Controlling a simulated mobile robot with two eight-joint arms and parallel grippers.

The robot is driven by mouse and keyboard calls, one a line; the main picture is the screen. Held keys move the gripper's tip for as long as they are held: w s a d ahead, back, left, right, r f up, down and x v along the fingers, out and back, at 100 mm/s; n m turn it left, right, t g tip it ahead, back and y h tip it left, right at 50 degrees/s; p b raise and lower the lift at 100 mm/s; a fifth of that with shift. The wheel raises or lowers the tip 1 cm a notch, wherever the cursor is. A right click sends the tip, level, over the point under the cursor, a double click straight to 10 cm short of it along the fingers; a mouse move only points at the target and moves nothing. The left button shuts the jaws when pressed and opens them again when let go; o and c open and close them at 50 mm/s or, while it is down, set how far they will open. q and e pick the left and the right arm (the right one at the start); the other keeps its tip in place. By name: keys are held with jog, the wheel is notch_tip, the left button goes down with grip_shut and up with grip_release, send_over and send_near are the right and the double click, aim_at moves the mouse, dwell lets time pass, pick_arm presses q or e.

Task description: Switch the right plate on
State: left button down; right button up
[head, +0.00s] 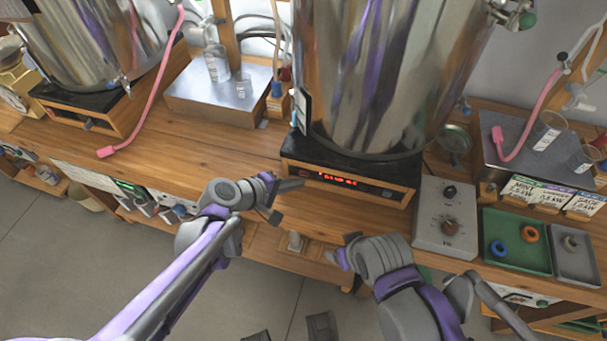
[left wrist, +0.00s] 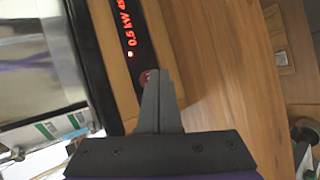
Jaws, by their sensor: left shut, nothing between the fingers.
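The right plate (head: 389,167) is a black hot plate in a wooden frame under the large right steel vessel (head: 375,70). Its dark front panel has a lit red display (head: 337,179). In the left wrist view the display (left wrist: 126,30) reads "0.5 kW" and more, with a small lit dot beside it. My left gripper (head: 298,184) is shut and empty at the left end of this panel. In the left wrist view its fingertips (left wrist: 158,73) are at a round reddish button (left wrist: 146,76), partly covering it; contact is unclear. My right gripper (head: 340,258) hangs before the bench, its fingers unclear.
A grey box with dark knobs (head: 447,219) stands right of the plate. Green (head: 510,262) and grey trays (head: 580,262) with rings lie further right. Another vessel (head: 95,40) stands on a plate at the left.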

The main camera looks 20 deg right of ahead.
pick_arm(q)
jog(key=shift+s+a, duration=0.1)
jog(key=shift+s, duration=0.05)
jog(key=shift+s+a, duration=0.55)
jog(key=shift+s, duration=0.25)
jog(key=shift+s+a, duration=0.55)
jog(key=shift+s, duration=0.25)
jog(key=shift+s+a, duration=0.55)
jog(key=shift+s, duration=0.25)
jog(key=s+a+r+m+y+p, duration=0.2)
jog(key=s+a+r+y+p, duration=0.3)
jog(key=a, duration=0.7)
jog(key=s+a+r+m+t+y+p, duration=0.1)
jog(key=s+a+r+m+y+p, duration=0.2)
jog(key=a, duration=1)
jog(key=s+r+y+p, duration=0.2)
jog(key=s+p, duration=0.1)
jog(key=shift+s+r, duration=0.25)
